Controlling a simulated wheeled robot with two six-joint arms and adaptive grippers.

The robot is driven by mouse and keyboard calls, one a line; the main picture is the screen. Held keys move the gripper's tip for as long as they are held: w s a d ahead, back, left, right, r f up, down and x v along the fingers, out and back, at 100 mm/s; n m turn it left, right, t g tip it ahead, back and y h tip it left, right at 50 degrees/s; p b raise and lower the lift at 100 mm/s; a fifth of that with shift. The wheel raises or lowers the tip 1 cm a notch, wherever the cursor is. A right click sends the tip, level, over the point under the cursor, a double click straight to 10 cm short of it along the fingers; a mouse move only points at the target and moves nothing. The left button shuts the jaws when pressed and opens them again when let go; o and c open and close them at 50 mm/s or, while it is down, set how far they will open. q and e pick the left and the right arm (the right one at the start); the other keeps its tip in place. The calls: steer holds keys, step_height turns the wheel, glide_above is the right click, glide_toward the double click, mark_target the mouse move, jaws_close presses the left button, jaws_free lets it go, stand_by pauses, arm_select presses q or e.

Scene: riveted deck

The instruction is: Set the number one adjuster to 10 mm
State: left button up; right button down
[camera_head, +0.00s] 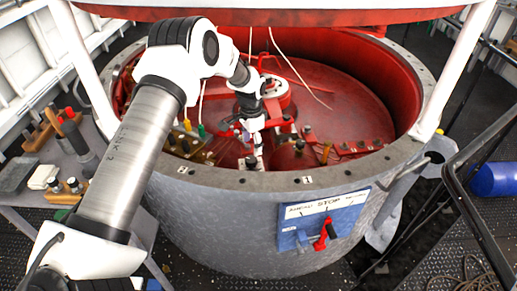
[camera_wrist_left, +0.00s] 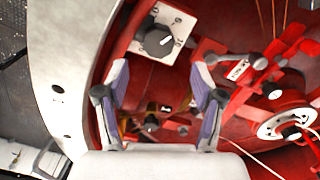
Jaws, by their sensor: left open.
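A dark round knob (camera_wrist_left: 158,43) sits on a square white dial plate (camera_wrist_left: 183,27) at the top of the left wrist view. Figures ring the knob, but its setting is too small to read surely, and I see no label naming it number one. My left gripper (camera_wrist_left: 160,78) is open, its two fingers spread below the dial plate in the picture, apart from the knob and with nothing held. In the head view my left gripper (camera_head: 248,136) reaches down inside the red-lined vessel (camera_head: 340,95). I cannot make out the knob there. My right gripper is out of view.
The vessel's grey rim (camera_head: 330,181) surrounds the arm's reach. Red fittings and levers (camera_wrist_left: 250,65) stand right of the fingers. A blue panel (camera_head: 325,219) with a red lever is on the outer wall. A bench (camera_head: 25,190) with tools is at left.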

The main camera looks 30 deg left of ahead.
mark_target(251, 159)
arm_select(q)
steer(key=shift+s+f+p, duration=0.2)
steer(key=shift+s+f, duration=0.2)
steer(key=shift+f, duration=0.25)
steer(key=shift+s+f+p, duration=0.2)
steer(key=shift+s+f, duration=0.15)
steer(key=shift+f, duration=0.25)
steer(key=f, duration=0.1)
steer(key=w+f, duration=0.1)
steer(key=f, duration=0.1)
steer(key=shift+a+f, duration=0.1)
steer(key=shift+f, duration=0.05)
steer(key=shift+w+f, duration=0.15)
steer(key=shift+f, duration=0.15)
steer(key=shift+s+r, duration=0.15)
steer(key=shift+s, duration=0.05)
steer(key=shift+s+r, duration=0.1)
steer(key=c, duration=1.1)
steer(key=shift+c, duration=0.2)
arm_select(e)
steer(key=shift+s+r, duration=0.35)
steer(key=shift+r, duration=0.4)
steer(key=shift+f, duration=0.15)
